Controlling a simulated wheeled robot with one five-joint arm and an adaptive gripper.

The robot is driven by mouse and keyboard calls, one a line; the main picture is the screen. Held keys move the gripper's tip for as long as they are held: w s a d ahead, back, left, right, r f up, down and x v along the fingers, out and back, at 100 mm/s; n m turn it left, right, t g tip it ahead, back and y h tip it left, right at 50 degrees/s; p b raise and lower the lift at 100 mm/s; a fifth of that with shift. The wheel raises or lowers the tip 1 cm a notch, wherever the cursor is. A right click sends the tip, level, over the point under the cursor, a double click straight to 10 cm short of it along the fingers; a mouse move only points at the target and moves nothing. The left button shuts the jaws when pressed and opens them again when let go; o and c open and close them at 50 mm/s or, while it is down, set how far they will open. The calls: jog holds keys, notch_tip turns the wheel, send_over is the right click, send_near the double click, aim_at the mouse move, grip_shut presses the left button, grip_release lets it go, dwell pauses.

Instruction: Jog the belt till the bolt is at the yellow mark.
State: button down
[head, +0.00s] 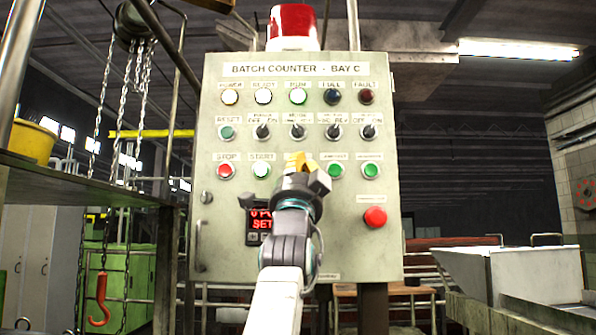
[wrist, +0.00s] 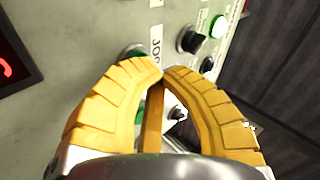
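The grey control panel (head: 330,242), labelled "BATCH COUNTER - BAY C", fills the middle of the head view. In the wrist view, the yellow fingers of my gripper (wrist: 161,76) come together at the tips with nothing seen held. A label (wrist: 155,42) reading about "JOG" is just beyond the tips, beside a green button (wrist: 134,50) partly hidden by a finger. I cannot tell whether the tips touch the panel. No belt, bolt or yellow mark can be made out.
A red STOP button (head: 226,171) is left of START. A large red button (head: 375,217) is at lower right. Black selector switches (head: 297,132) and lamps are above. A red digital display (head: 261,220) is partly behind my arm. A grey hopper (head: 515,270) stands at right.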

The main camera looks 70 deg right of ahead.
jog(key=shift+s+a+f+b, duration=0.1)
jog(key=shift+s+a+b, duration=0.1)
jog(key=shift+a+b, duration=0.35)
jog(key=shift+a, duration=0.25)
jog(key=shift+g, duration=0.3)
jog(key=shift+s+a+b, duration=0.25)
jog(key=shift+a, duration=0.5)
jog(key=shift+s+a+b, duration=0.2)
jog(key=shift+s+a, duration=0.05)
jog(key=shift+a, duration=0.55)
jog(key=shift+s+a+b, duration=0.25)
jog(key=shift+a, duration=0.5)
